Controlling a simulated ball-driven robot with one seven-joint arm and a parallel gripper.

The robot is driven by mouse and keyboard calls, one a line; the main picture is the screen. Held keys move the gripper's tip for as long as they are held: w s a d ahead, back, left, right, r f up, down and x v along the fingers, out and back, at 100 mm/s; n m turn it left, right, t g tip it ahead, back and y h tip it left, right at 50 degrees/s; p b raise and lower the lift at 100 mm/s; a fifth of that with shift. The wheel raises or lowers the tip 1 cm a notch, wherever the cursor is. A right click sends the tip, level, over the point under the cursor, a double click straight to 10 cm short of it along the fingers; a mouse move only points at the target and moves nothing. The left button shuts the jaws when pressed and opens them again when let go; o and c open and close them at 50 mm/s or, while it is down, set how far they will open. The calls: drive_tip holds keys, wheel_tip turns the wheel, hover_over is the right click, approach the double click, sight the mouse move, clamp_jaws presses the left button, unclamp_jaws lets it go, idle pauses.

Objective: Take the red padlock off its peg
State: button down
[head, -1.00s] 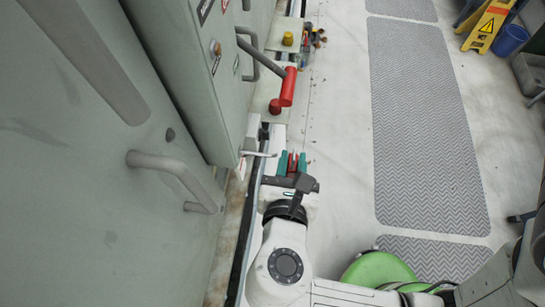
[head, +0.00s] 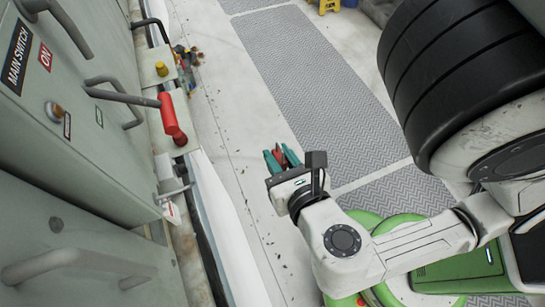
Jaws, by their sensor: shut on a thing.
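My gripper (head: 279,152), with teal fingers, is in the middle of the head view, out over the pale floor and clear of the cabinet. It is shut on a small red thing, which I take to be the red padlock (head: 279,158). The fingers and wrist hide most of the padlock, so its shackle cannot be made out. A light metal peg or hook (head: 174,192) sticks out low on the cabinet side, to the left of my gripper and apart from it.
The grey cabinet (head: 70,120) with its "MAIN SWITCH" label fills the left. A lever with a red grip (head: 170,117) and a yellow knob (head: 162,68) stick out from it. Several small coloured things (head: 188,56) lie farther back. Floor and grey mats (head: 300,85) are clear beyond my gripper.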

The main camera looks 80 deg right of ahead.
drive_tip(key=shift+r+p, duration=0.55)
drive_tip(key=shift+p, duration=0.5)
